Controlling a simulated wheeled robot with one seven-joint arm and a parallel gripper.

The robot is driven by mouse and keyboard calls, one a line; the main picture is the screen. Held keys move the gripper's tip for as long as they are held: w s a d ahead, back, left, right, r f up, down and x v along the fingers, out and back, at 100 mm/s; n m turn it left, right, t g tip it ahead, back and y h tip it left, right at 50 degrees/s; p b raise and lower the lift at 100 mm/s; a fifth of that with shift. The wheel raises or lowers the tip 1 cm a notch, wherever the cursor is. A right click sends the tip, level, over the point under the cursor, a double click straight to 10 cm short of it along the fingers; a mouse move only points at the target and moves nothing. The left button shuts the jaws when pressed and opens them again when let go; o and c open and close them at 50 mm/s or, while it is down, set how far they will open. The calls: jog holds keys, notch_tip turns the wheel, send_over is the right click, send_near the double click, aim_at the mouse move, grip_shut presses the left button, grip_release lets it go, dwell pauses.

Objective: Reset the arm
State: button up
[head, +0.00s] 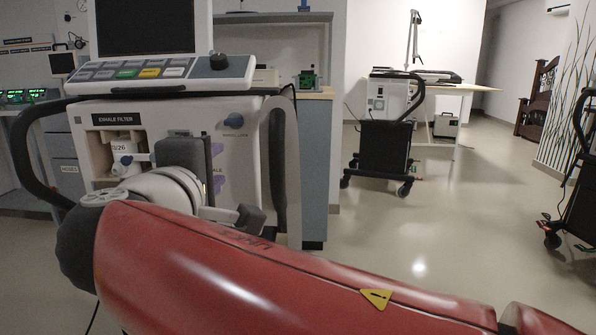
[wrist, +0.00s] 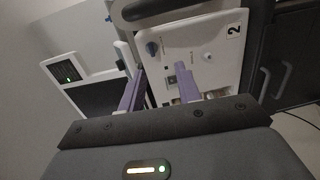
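My gripper (wrist: 161,69) shows in the wrist view with two purple fingers spread apart and nothing held between them. The fingers point toward a white ventilator front (wrist: 205,45) marked with a "2". In the head view my red arm crosses the foreground, and its wrist end is in front of the ventilator (head: 262,125). My dark gripper body hides part of that front panel, and purple finger parts show just right of it. Whether the fingers touch the panel cannot be told.
The ventilator has an open "EXHALE FILTER" bay (head: 112,142) with a white part labelled 26 inside, close left of my wrist. A black handle (head: 22,150) curves out at its left. A wheeled cart (head: 385,140) stands farther back. The floor (head: 430,225) at the right is largely clear.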

jog(key=s+d+f+m+g+h+p, duration=0.15)
jog(key=d+f+m+g, duration=0.3)
jog(key=d, duration=0.55)
jog(key=d+f+m+g+h+p, duration=0.25)
jog(key=d+f, duration=0.25)
jog(key=d, duration=0.4)
jog(key=s+d+f+m+g+y+p, duration=0.3)
jog(key=s+d+f+m+g+y, duration=0.1)
jog(key=s+d+f+m, duration=0.4)
jog(key=s+f+m+y, duration=0.1)
jog(key=s+f+m, duration=0.1)
jog(key=s+f, duration=0.1)
jog(key=shift+s+d+g, duration=0.15)
jog(key=shift+s+g, duration=0.15)
jog(key=shift+s, duration=0.3)
